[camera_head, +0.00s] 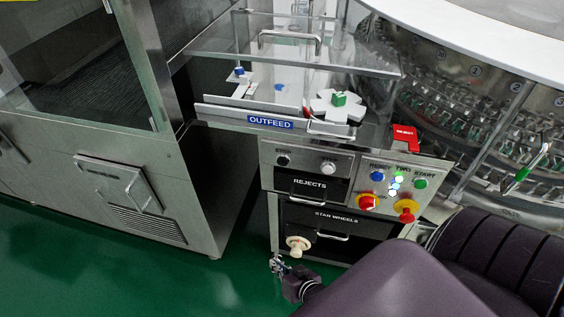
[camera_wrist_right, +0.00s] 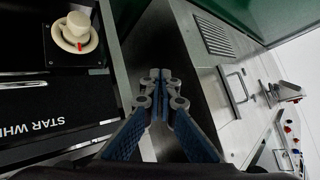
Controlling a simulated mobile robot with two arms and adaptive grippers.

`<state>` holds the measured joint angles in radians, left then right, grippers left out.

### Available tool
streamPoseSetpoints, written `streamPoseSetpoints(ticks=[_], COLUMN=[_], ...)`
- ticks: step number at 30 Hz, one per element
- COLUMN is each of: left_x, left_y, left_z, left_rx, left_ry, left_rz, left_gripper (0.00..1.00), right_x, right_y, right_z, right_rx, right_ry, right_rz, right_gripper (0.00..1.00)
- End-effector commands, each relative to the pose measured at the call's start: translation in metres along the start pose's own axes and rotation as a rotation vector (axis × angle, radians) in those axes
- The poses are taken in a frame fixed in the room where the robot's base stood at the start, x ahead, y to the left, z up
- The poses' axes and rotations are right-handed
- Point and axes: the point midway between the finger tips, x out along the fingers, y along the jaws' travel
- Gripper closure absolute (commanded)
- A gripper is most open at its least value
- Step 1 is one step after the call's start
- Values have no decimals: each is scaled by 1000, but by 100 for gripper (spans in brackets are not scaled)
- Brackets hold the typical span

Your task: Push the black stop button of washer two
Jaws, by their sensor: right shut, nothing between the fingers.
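The control panel (camera_head: 391,194) of washer two, marked TWO, is right of centre in the head view. It carries a blue button (camera_head: 377,177), lit white lights (camera_head: 396,182), a green button (camera_head: 420,183) and two red-on-yellow mushroom buttons, left (camera_head: 367,202) and right (camera_head: 406,211). I cannot pick out a black stop button on this panel. A dark round control (camera_head: 284,160) is on the panel to its left; its label is too small to read. My right gripper (camera_head: 278,265) is low, below the drawers and apart from the buttons. Its fingers (camera_wrist_right: 160,84) are shut and empty. My left gripper is out of view.
A cream knob (camera_head: 298,243) sticks out near my right gripper; it also shows in the wrist view (camera_wrist_right: 77,30). Drawers marked REJECTS (camera_head: 310,184) and STAR WHEELS (camera_head: 335,216) have handles. A steel cabinet (camera_head: 130,190) stands left; green floor (camera_head: 225,275) between is free.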

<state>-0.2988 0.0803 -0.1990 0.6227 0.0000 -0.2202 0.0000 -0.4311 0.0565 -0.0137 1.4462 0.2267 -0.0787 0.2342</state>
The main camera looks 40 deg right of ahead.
Motion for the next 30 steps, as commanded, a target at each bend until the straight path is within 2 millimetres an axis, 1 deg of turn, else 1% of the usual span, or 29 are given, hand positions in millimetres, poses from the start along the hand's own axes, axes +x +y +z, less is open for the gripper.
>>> streamPoseSetpoints(ticks=[1, 2, 3, 5, 6, 9, 12, 15, 18, 30], left_x=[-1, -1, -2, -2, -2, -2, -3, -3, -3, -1], left_y=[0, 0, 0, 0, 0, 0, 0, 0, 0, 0], left_z=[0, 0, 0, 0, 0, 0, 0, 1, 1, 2], left_rx=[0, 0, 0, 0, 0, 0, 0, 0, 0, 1], left_ry=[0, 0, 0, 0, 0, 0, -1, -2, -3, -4], left_rz=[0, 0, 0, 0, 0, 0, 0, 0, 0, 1], left_gripper=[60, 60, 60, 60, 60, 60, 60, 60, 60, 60], right_x=[-6, -10, -16, -28, -36, -56, -72, -82, -86, -84], right_y=[-9, -14, -19, -27, -32, -41, -48, -51, -53, -51], right_z=[-36, -56, -81, -118, -139, -184, -215, -232, -238, -240], right_rx=[39, 62, 91, 132, 156, 204, 237, 254, 261, 260], right_ry=[69, 108, 158, 229, 271, 361, 422, 457, 470, 471], right_rz=[-18, -29, -44, -68, -83, -118, -145, -161, -167, -168], right_gripper=[100, 100, 100, 100, 100, 100, 100, 100, 100, 100])
